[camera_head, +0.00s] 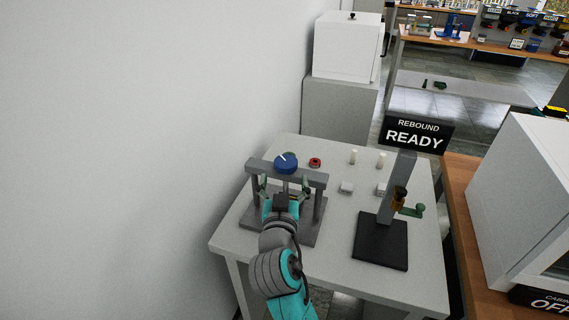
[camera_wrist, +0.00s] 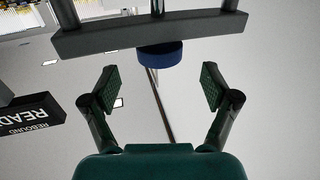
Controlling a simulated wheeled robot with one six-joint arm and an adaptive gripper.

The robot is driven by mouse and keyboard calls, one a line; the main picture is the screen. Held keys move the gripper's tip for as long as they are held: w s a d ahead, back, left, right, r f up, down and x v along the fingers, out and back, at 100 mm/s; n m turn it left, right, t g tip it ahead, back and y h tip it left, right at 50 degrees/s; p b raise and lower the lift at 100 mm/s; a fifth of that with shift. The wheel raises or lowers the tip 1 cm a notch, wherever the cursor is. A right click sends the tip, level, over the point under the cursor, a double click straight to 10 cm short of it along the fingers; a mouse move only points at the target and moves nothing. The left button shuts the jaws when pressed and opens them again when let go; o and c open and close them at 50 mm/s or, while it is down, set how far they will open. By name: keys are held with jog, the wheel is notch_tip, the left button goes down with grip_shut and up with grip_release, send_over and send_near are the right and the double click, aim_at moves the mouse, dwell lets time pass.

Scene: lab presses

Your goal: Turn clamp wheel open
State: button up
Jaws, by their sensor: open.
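The blue clamp wheel (camera_head: 287,163), with a pale pointer mark, sits on top of the crossbar of a grey press frame (camera_head: 315,180). In the wrist view the picture appears upside down, with the blue wheel (camera_wrist: 160,57) just below the dark crossbar (camera_wrist: 150,34). My gripper (camera_wrist: 157,88) is open and empty there, its two fingers spread apart. The wheel shows beyond the gap between the fingers and is not touched. In the head view my gripper (camera_head: 283,196) is in front of the press frame and hides part of it.
A red ring (camera_head: 315,162) and small white pieces (camera_head: 346,188) lie on the grey table (camera_head: 335,245). A dark-based stand with a green handle (camera_head: 417,210) is at right. A wall rises at left. A sign (camera_head: 415,138) reads REBOUND READY.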

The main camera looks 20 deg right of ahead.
aim_at(286, 164)
jog(key=x, duration=0.7)
jog(key=shift+c, duration=0.2)
jog(key=c, duration=1.1)
